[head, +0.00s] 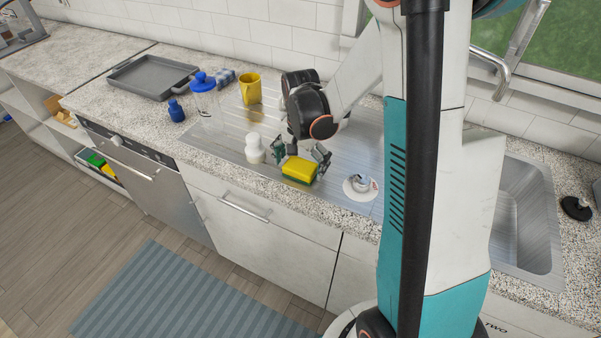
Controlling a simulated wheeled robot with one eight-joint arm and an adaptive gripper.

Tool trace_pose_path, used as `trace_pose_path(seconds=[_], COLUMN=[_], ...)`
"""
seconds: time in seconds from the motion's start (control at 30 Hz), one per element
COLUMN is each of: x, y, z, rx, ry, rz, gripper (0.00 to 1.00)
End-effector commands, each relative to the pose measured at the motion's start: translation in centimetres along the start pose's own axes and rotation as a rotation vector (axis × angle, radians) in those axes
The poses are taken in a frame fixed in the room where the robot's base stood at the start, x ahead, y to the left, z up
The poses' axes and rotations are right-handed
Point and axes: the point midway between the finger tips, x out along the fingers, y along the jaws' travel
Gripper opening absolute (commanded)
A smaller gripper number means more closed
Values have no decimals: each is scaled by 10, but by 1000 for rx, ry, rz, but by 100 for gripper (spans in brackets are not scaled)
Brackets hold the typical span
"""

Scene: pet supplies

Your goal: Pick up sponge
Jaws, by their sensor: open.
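A yellow sponge with a green underside (299,169) lies on the metal drainboard near the counter's front edge. My gripper (300,160) is open, with one finger at the sponge's left and the other at its right. The fingers are low and close to the sponge. I cannot tell whether they touch it. My wrist is above and behind the sponge.
A white bottle (254,150) stands just left of my gripper. A white round item (360,186) sits to the right. A yellow cup (250,88), blue bottle (176,111) and grey tray (150,77) stand farther left. The sink (525,220) is at right.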

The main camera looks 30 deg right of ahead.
Motion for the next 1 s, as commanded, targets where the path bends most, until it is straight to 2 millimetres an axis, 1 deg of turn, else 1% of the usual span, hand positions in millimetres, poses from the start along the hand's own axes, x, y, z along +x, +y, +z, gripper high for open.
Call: trace_pose_path(seconds=[0.03, 0.07, 0.23, 0.27, 0.3, 0.4, 0.43, 0.47, 0.83, 1.0], x=[5, 6, 5, 5, 5, 5, 5, 5, 4, -6], y=[0, 0, 0, 0, 0, 0, 0, 0, 0, 0], z=[0, 0, 0, 0, 0, 0, 0, 0, 0, 0], rx=[0, 0, 0, 0, 0, 0, 0, 0, 0, 0], ry=[0, 0, 0, 0, 0, 0, 0, 0, 0, 0], rz=[0, 0, 0, 0, 0, 0, 0, 0, 0, 0], gripper=[98, 98, 98, 96, 87, 67, 61, 59, 58, 58])
